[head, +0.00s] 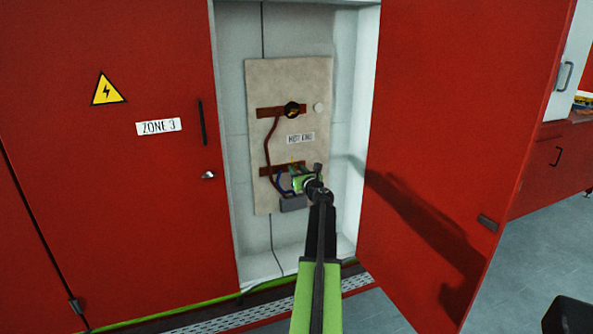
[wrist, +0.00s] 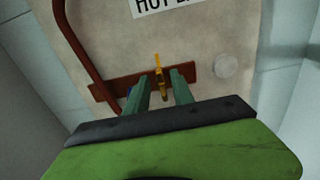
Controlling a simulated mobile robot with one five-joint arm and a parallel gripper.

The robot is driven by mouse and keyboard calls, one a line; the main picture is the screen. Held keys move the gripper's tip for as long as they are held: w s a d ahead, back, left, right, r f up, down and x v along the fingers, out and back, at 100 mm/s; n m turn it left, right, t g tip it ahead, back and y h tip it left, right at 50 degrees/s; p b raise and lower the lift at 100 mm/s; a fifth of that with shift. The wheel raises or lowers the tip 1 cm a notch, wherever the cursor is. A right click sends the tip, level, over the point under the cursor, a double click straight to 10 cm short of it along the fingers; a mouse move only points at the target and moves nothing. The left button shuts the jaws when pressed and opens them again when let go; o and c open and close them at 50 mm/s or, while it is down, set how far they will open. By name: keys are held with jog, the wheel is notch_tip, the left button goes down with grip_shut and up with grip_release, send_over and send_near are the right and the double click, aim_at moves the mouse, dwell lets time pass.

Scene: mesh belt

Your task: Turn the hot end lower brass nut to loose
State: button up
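The beige panel (head: 294,80) with a "HOT END" label (head: 301,138) is inside the open red cabinet. Its lower copper bar (head: 268,171) carries the lower brass nut (wrist: 158,68), a narrow yellow-brass piece standing upright in the wrist view. My gripper (wrist: 160,78) is at this bar, with one green finger on each side of the brass piece. Slim gaps seem to show between brass and fingers, so it looks open around the nut. Contact in depth cannot be told. In the head view my gripper (head: 296,174) hides most of the nut.
Above are an upper copper bar (head: 265,113) with a dark round fitting (head: 292,110) and a pale round button (head: 319,107). A brown cable (head: 267,140) runs down the panel's left. A grey box (head: 293,203) sits below. The open red door (head: 450,120) stands at right.

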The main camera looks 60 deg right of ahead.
jog(key=shift+w+d, duration=0.3)
jog(key=shift+w, duration=0.1)
grip_shut()
